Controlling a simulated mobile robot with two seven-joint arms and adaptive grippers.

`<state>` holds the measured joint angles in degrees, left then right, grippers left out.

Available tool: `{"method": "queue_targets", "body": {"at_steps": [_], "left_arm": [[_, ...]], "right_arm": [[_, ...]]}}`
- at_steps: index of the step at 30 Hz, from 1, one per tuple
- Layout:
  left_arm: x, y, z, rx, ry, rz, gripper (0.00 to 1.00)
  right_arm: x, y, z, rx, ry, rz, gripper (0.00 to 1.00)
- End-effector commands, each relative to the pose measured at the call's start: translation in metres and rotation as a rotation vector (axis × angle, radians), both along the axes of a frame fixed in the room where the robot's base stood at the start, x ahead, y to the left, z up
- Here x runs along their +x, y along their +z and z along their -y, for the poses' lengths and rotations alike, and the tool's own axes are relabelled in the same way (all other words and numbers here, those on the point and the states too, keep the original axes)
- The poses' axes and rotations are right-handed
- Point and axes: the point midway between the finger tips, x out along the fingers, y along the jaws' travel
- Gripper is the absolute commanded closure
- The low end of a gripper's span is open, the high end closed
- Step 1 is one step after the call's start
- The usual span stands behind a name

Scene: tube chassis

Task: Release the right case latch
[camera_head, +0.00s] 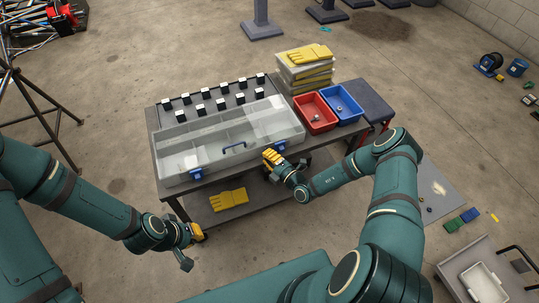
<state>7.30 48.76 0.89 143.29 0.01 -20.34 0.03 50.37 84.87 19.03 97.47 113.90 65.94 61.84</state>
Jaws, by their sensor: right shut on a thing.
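My left gripper (197,232) hangs low, in front of the cart's left side and away from the case. Its fingers are too small to judge.
Several black-and-white blocks (222,103) stand in rows behind the case. A red bin (314,113) and a blue bin (342,104) stand right of it. Stacked cases with yellow gloves (305,54) are behind. Another glove (229,199) lies on the lower shelf.

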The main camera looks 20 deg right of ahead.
Motion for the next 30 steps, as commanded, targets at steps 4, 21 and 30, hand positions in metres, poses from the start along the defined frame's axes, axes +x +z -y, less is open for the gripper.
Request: {"method": "queue_targets", "body": {"at_steps": [4,21,30], "left_arm": [[-0.001,0.007,0.0,0.0,0.0,-0.003,1.0],[-0.003,0.017,0.001,-0.001,-0.002,-0.009,1.0],[-0.003,0.017,0.0,-0.001,-0.002,-0.009,1.0]], "right_arm": [[-0.025,0.001,0.01,0.0,-0.003,-0.004,1.0],[-0.093,0.0,0.035,0.0,0.002,0.0,1.0],[-0.094,0.0,0.035,0.0,0.002,0.0,1.0]]}}
